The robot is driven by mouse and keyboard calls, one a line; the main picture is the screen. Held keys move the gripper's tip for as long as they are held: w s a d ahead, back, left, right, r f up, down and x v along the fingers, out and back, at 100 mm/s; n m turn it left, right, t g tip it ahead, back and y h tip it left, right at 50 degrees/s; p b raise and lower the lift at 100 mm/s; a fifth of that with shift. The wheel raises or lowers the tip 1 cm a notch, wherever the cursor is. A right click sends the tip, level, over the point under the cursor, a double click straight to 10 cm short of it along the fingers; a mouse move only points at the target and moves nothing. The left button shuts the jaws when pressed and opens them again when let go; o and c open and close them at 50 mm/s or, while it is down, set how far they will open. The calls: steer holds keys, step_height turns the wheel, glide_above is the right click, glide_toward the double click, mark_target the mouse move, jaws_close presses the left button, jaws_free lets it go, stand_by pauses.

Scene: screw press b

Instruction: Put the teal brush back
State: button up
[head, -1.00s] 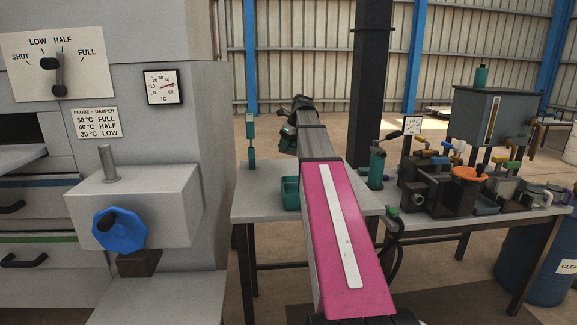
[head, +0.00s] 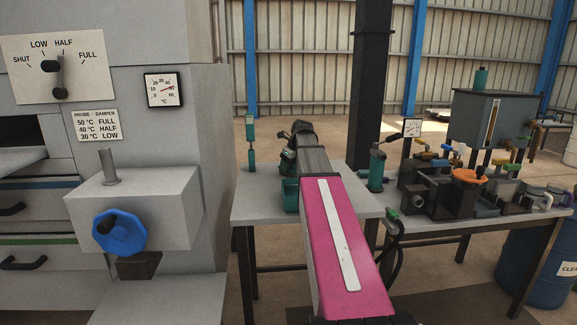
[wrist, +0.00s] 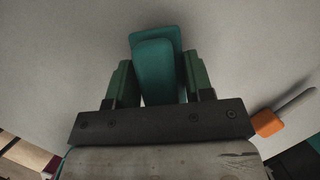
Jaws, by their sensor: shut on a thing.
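The teal brush (wrist: 157,72) is between the two green fingers of my gripper (wrist: 160,82) in the wrist view, and the fingers are shut on it. A teal piece also shows just beyond it there; I cannot tell if it is part of the brush. In the head view my gripper (head: 288,161) is low over the left grey table, behind and left of a teal open container (head: 290,195). My arm hides part of the gripper, and the brush cannot be made out clearly in that view.
A teal upright piece (head: 251,143) stands at the table's back left, and a teal cylinder (head: 376,170) at its right. A tool with an orange handle (wrist: 267,123) lies right of my gripper. The grey machine (head: 130,210) fills the left. Valves and fittings crowd the right table.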

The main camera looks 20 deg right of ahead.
steer(key=o, duration=1)
steer(key=v, duration=1.2)
steer(key=shift+r, duration=0.15)
